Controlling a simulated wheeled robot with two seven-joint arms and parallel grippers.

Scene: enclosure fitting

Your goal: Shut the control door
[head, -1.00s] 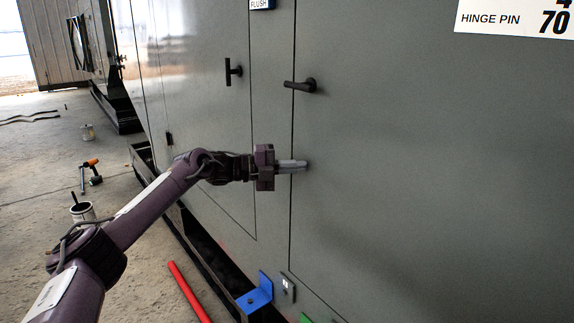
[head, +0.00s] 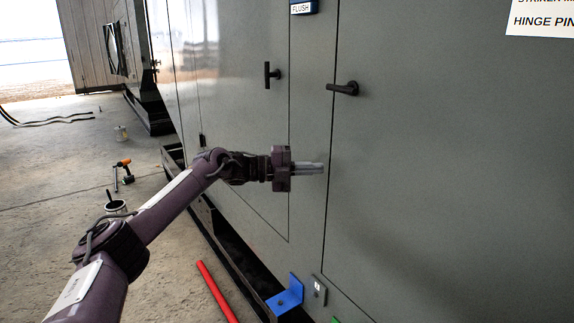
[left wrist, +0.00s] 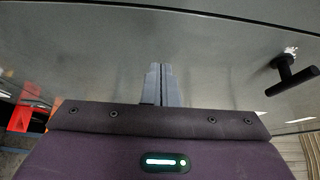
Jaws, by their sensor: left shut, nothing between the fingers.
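The grey enclosure front has a large door panel (head: 450,190) at right with a black lever handle (head: 344,88). To its left, past a narrow grey strip (head: 310,120), is another panel (head: 235,110) with a black T-shaped handle (head: 268,75). No label shows which is the control door. The dark seam beside the large panel is thin, with no wide gap seen. My left gripper (head: 322,167) is shut and empty, its fingertips just left of that seam, below the lever handle. In the left wrist view its closed fingers (left wrist: 160,84) point at grey panel; contact cannot be told. My right gripper is out of view.
A blue bracket (head: 286,296) and a small grey tag (head: 318,288) sit low on the enclosure. Concrete floor at left is mostly open.

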